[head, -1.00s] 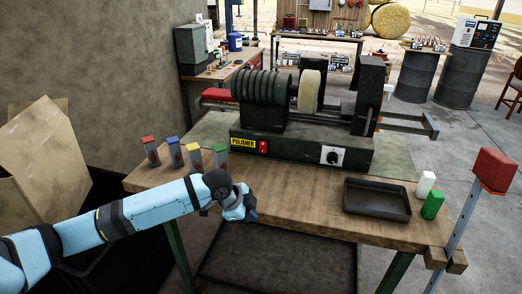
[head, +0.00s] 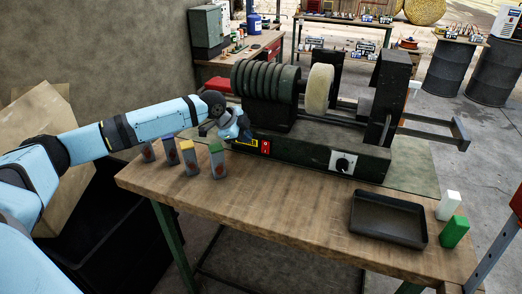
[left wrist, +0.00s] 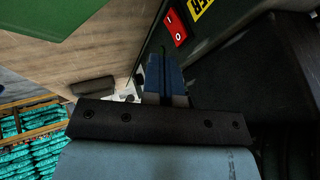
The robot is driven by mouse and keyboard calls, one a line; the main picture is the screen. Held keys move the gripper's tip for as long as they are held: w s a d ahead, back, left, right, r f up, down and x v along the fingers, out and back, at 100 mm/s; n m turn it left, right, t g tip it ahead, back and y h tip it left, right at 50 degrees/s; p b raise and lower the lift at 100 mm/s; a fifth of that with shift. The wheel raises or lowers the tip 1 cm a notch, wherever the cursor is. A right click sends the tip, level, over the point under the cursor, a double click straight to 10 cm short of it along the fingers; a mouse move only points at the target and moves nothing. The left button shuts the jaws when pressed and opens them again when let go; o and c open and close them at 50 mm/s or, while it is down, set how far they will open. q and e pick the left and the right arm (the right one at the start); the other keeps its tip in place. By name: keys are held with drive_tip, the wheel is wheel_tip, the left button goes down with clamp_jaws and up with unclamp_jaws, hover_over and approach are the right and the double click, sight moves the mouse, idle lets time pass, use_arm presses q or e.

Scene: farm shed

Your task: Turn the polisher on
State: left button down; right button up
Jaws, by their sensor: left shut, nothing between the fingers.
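The polisher (head: 306,150) is a dark green machine at the back of the wooden workbench, with dark discs and a pale buffing wheel (head: 319,88). Its red switch (head: 265,147) is on the front face, beside a yellow label (head: 247,141) partly covered by my gripper. In the left wrist view the red switch (left wrist: 175,27) shows I and O marks. My left gripper (head: 245,133) is shut and empty, just left of the switch at the machine's front. Its blue fingertips (left wrist: 164,72) point toward the switch; contact is not visible. My right gripper is not in view.
Several small bars with coloured tops, such as the green-topped one (head: 217,160), stand on the bench left of the gripper. A black tray (head: 388,217) and white and green blocks (head: 455,231) are at the right. The bench (head: 265,220) is clear in front.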

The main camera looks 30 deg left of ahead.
sight(266, 147)
use_arm(q)
drive_tip(key=x, duration=0.8)
drive_tip(key=shift+w+d+f, duration=0.1)
drive_tip(key=shift+w+f, duration=0.05)
drive_tip(key=shift+f, duration=0.15)
drive_tip(key=shift+w+d+f, duration=0.15)
drive_tip(key=shift+w+f, duration=0.25)
drive_tip(key=shift+f, duration=0.2)
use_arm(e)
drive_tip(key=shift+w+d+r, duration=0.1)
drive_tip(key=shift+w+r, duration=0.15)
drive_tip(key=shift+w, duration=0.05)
